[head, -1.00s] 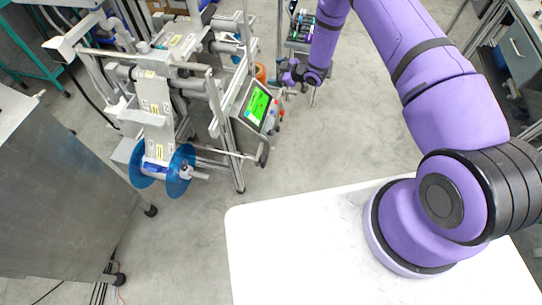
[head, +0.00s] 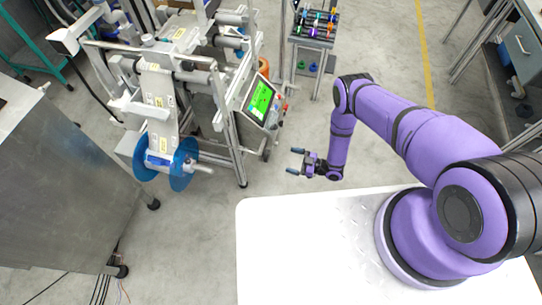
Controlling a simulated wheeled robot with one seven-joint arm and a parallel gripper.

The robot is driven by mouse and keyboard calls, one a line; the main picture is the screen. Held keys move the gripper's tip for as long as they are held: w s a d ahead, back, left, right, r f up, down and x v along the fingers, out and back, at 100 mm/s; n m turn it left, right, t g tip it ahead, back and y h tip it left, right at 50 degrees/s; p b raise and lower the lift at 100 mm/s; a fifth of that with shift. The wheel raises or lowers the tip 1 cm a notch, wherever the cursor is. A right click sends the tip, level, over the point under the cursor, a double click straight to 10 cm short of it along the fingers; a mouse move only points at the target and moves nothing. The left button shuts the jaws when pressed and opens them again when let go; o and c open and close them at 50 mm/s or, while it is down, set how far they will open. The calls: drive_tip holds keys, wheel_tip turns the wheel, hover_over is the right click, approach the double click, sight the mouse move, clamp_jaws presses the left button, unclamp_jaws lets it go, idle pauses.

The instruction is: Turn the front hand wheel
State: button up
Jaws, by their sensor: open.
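A label-winding machine (head: 212,85) with a metal frame stands left of centre. A small dark round part (head: 266,148), which looks like the front hand wheel seen nearly edge-on, sits low on its right side, below the green-lit screen (head: 259,101). Its rim and spokes are too small to make out. My gripper (head: 295,161) is to the right of this part and slightly lower in the picture. Its two fingers point left toward the machine, apart, with nothing between them. There is a visible gap between the fingertips and the dark part.
A blue-flanged reel (head: 183,164) sticks out at the machine's lower front. A steel cabinet (head: 70,185) stands at the left. A rack of small coloured items (head: 314,30) stands behind my gripper. The grey floor is clear around my gripper.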

sight(266, 155)
drive_tip(key=x, duration=1)
drive_tip(key=shift+a, duration=0.3)
drive_tip(key=shift+f, duration=0.15)
drive_tip(key=c, duration=0.9)
drive_tip(key=shift+s+n, duration=0.1)
drive_tip(key=shift+n, duration=0.3)
